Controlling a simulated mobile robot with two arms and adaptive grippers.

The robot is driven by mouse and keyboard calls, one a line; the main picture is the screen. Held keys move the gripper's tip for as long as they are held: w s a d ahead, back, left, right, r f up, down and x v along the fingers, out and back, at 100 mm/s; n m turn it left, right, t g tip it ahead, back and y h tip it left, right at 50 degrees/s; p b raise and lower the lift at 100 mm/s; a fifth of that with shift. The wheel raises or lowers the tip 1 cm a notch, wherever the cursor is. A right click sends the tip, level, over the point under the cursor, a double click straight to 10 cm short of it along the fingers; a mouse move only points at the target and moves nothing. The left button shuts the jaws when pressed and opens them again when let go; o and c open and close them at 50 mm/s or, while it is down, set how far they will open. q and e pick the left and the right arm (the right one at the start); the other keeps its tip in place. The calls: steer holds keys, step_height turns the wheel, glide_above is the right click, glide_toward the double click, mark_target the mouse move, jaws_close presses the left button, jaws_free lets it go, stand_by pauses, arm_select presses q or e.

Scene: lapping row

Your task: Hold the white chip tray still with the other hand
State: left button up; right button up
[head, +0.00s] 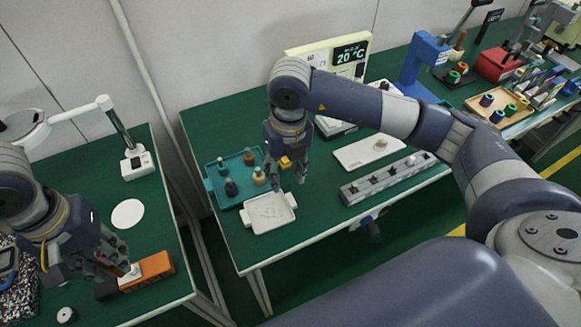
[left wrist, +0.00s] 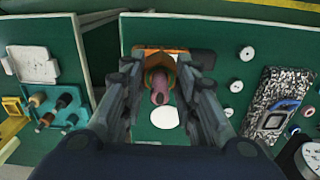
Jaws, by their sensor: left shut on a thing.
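The white chip tray (head: 268,213) lies flat at the near left edge of the middle green bench, with small dark specks on it. It also shows in the left wrist view (left wrist: 35,62). My right gripper (head: 288,182) points down just above the tray's far edge, its fingers apart with nothing seen between them. I cannot tell whether it touches the tray. My left gripper (head: 118,264) is over the left bench, shut on a pinkish-red round piece (left wrist: 160,90). That piece is at an orange block (head: 155,267); the fingers partly hide it.
A teal tray (head: 217,190) with several small pegs stands right behind the white tray. A grey slotted rail (head: 390,178) and a white plate (head: 368,151) lie to the right. A gap separates the two benches.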

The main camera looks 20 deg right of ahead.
mark_target(291, 199)
steer(key=shift+h, duration=0.3)
steer(key=f, duration=0.4)
steer(key=f+p, duration=0.1)
steer(key=f, duration=0.3)
steer(key=d+f, duration=0.1)
steer(key=f, duration=0.2)
steer(key=shift+w+d+f, duration=0.1)
steer(key=shift+w+f, duration=0.05)
steer(key=shift+f, duration=0.25)
jaws_close()
